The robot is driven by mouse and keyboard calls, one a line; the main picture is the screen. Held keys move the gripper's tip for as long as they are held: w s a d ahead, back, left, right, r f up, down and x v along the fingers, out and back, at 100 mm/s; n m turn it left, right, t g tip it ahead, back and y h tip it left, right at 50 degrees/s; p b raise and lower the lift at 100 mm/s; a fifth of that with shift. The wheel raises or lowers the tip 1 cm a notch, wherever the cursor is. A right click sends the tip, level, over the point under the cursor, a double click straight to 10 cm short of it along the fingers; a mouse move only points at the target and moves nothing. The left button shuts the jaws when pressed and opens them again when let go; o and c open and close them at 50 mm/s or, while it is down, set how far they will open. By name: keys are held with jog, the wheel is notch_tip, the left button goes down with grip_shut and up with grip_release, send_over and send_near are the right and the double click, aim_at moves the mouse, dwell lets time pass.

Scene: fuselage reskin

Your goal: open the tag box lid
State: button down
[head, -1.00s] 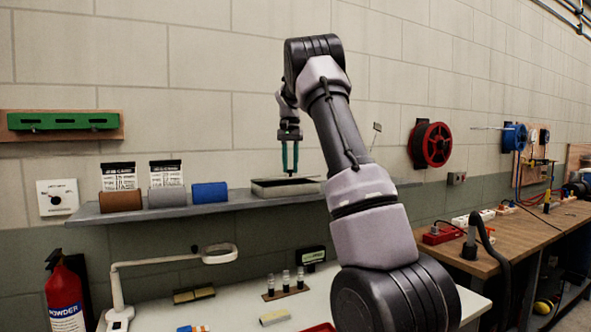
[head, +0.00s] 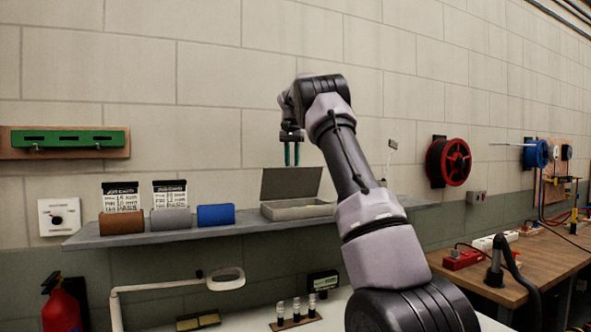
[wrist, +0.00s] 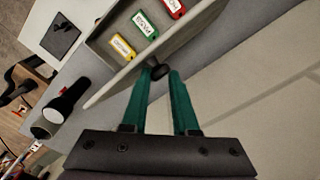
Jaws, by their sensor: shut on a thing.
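The tag box (head: 297,211) stands on the grey shelf in the head view. Its grey lid (head: 291,184) is raised and stands steeply tilted at the back of the box. My gripper (head: 291,160) is at the lid's upper edge, with its green fingers pointing down. In the wrist view my gripper (wrist: 160,76) is shut on a small dark knob (wrist: 160,71) at the lid's edge. A yellow tag (wrist: 122,47), a green tag (wrist: 145,24) and a red tag (wrist: 174,7) lie inside the box in the wrist view.
The shelf (head: 165,233) also carries a brown block (head: 121,221), a grey block (head: 171,219) and a blue block (head: 215,215) left of the box. A magnifier lamp (head: 225,280) stands below the shelf. The wall is close behind.

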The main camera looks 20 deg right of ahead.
jog(key=shift+w+a+f, duration=0.25)
jog(key=shift+w, duration=0.55)
jog(key=shift+w+a+f, duration=0.2)
jog(key=shift+w+f, duration=0.05)
jog(key=shift+w, duration=0.5)
jog(key=shift+w+a+f, duration=0.25)
jog(key=shift+w, duration=0.65)
jog(key=c, duration=0.6)
grip_release()
jog(key=shift+w+a+f, duration=0.1)
jog(key=shift+a, duration=0.05)
jog(key=shift+d+r, duration=0.2)
jog(key=shift+d, duration=0.2)
